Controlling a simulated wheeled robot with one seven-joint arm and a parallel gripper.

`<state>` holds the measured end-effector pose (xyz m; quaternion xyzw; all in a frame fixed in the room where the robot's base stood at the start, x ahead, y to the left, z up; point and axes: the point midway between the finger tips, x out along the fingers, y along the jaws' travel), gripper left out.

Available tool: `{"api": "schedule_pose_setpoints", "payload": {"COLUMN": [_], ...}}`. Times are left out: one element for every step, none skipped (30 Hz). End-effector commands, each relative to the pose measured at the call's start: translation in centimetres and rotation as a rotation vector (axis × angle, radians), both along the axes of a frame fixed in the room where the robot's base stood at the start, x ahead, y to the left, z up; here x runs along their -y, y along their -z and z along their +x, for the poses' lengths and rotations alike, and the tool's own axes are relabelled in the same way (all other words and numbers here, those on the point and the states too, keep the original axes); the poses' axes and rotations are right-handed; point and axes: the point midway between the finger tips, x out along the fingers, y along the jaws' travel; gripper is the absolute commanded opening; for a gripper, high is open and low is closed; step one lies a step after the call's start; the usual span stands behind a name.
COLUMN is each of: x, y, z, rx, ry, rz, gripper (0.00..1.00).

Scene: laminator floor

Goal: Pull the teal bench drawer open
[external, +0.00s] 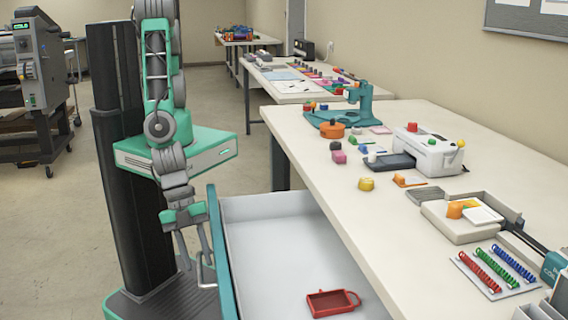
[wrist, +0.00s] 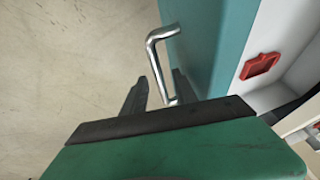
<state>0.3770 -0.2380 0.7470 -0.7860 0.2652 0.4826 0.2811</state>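The teal bench drawer (external: 222,262) stands well out from the bench, its pale inside exposed. The teal front also shows in the wrist view (wrist: 212,45). Its silver bar handle (external: 206,272) is on the outer face and shows in the wrist view (wrist: 155,62). My gripper (external: 196,248) is beside the front at the handle, pointing down. In the wrist view my gripper (wrist: 158,80) has its dark fingers spread, with part of the handle between them. A gap shows between the left finger and the bar. The handle's lower end is partly hidden behind my gripper.
A red open box (external: 332,303) lies inside the drawer and shows in the wrist view (wrist: 260,67). The white bench top (external: 330,185) holds a white machine (external: 428,152), a teal press (external: 350,108) and small coloured items. The floor to the left is clear near the drawer.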

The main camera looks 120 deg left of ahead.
Motion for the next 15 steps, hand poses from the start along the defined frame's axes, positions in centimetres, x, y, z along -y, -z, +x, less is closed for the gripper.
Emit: {"api": "schedule_pose_setpoints", "payload": {"x": [0.0,0.0,0.0,-0.1,-0.1,-0.2,-0.3,-0.4,-0.5,-0.6,-0.7,-0.8,-0.8,-0.9,-1.0], "y": [-0.1,-0.3,-0.6,-1.0,-1.5,-2.2,-2.7,-3.4,-4.1,-4.7,-5.1,-5.8,-6.2,-6.5,-6.8], "z": [0.0,-0.1,-0.2,-0.3,-0.5,-0.8,-1.0,-1.2,-1.6,-1.8,-2.1,-2.4,-2.5,-2.7,-2.9], "rx": [0.000,0.001,0.001,0.002,0.003,0.003,0.003,0.004,0.004,0.005,0.004,0.004,0.004,0.002,0.002], "ry": [0.000,0.000,0.000,0.001,0.002,0.001,0.001,0.001,0.001,0.001,0.001,0.001,0.001,0.001,0.001], "rz": [0.000,-0.001,-0.001,-0.001,-0.002,-0.003,-0.003,-0.004,-0.004,-0.005,-0.003,-0.003,-0.003,-0.002,-0.002], "gripper": [0.34,0.34,0.34,0.34,0.34,0.34,0.34,0.34,0.34,0.34,0.34,0.34,0.34,0.34,0.34]}}
